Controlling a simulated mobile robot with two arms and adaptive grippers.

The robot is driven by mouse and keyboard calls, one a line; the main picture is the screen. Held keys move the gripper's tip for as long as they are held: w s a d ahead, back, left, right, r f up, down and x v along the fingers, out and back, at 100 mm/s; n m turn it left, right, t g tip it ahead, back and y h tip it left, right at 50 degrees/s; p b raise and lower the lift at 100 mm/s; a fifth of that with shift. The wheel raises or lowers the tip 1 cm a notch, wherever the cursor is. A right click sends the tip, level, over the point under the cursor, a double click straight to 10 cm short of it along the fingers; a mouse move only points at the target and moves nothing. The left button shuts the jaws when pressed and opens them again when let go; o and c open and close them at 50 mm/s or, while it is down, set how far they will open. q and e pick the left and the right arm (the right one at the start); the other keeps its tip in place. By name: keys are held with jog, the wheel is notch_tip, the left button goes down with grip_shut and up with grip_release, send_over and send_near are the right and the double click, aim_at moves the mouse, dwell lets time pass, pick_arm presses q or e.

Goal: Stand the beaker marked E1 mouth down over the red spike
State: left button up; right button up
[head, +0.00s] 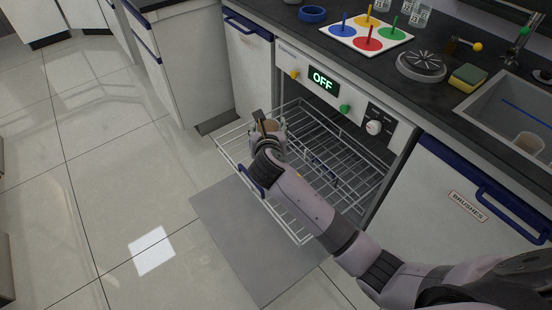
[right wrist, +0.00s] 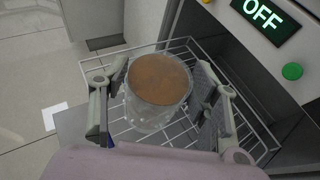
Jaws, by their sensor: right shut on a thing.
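My right gripper (head: 268,122) is shut on a clear glass beaker (right wrist: 158,98) with a brown round face turned to the wrist camera. One finger lies on each side of the glass. I cannot tell if the brown face is its mouth or base, and no E1 mark can be read. In the head view the beaker (head: 271,127) is above the pulled-out wire rack (head: 232,150). The red spike (head: 370,36) stands on a red disc (head: 367,45) of the white board on the counter, well apart from the gripper. My left gripper is out of view.
The board also has blue, yellow and green spikes. Glass jars (head: 419,18), a blue ring (head: 312,14), a round grey device (head: 421,66), a sponge (head: 467,77) and a sink (head: 505,105) are on the counter. The washer panel (head: 335,90) reads OFF. Floor at left is clear.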

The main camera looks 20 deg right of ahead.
jog(key=shift+m+h, duration=0.3)
jog(key=w+d+f+b, duration=0.1)
jog(key=f, duration=0.2)
jog(key=w+d+f+b, duration=0.1)
jog(key=f+b, duration=0.1)
jog(key=f, duration=0.1)
jog(key=w+d+f+b, duration=0.1)
jog(key=f, duration=0.2)
jog(key=shift+f+b, duration=0.3)
jog(key=shift+f, duration=0.1)
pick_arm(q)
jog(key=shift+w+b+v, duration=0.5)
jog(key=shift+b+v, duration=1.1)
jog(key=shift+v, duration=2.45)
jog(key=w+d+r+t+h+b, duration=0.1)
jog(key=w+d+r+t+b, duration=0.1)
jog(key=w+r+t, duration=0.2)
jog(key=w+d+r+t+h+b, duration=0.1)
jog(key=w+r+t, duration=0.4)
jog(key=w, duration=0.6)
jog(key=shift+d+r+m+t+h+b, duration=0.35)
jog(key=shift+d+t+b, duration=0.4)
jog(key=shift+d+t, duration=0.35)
pick_arm(e)
jog(key=shift+d+f, duration=0.2)
jog(key=shift+f, duration=5)
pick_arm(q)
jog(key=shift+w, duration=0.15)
pick_arm(e)
jog(key=o, duration=1.3)
